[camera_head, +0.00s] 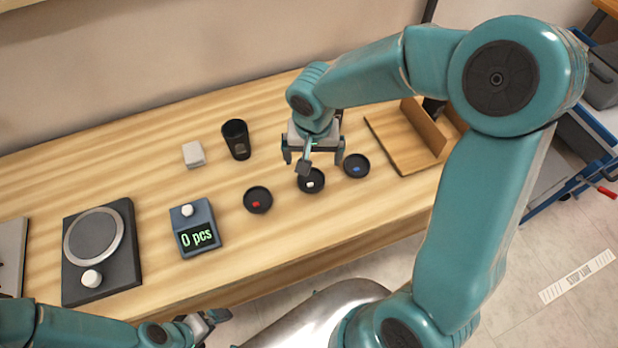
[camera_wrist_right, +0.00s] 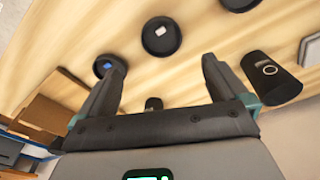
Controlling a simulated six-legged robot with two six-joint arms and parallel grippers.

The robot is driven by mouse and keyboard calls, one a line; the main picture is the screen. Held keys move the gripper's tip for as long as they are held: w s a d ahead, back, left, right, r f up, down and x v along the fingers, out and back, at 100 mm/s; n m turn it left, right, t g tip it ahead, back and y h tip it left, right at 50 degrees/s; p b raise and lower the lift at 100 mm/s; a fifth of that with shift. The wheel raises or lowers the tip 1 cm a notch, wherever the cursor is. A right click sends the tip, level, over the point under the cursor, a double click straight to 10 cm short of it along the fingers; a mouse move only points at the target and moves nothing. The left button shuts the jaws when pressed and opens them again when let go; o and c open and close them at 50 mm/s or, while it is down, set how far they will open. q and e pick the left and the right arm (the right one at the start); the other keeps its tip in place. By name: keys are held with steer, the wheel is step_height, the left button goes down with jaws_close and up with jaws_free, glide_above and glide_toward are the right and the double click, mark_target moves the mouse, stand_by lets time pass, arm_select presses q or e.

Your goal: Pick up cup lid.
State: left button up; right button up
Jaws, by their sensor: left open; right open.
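My right gripper (camera_head: 313,157) is open and empty above the table, just behind the white-marked lid. In the right wrist view the open fingers (camera_wrist_right: 158,62) point toward the white-marked lid (camera_wrist_right: 159,37), and the blue-marked lid (camera_wrist_right: 109,67) is near one fingertip. A black cup (camera_head: 236,140) stands upright behind the lids. My left gripper (camera_head: 208,322) is open at the table's front edge.
A small white block (camera_head: 193,155) lies beside the cup. A wooden holder (camera_head: 400,150) is right of the lids. The table (camera_head: 150,185) is clear between these.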

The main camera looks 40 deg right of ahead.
mark_target(311, 180)
steer(key=f, duration=0.3)
steer(key=shift+w+d+f, duration=0.15)
steer(key=shift+d+f, duration=0.05)
steer(key=shift+f, duration=0.2)
steer(key=shift+a+f, duration=0.1)
steer(key=shift+f, duration=0.4)
steer(key=shift+w+f, duration=0.2)
steer(key=shift+f, duration=1.15)
steer(key=shift+w+f, duration=0.15)
steer(key=shift+f, duration=1.15)
steer(key=c, duration=1.1)
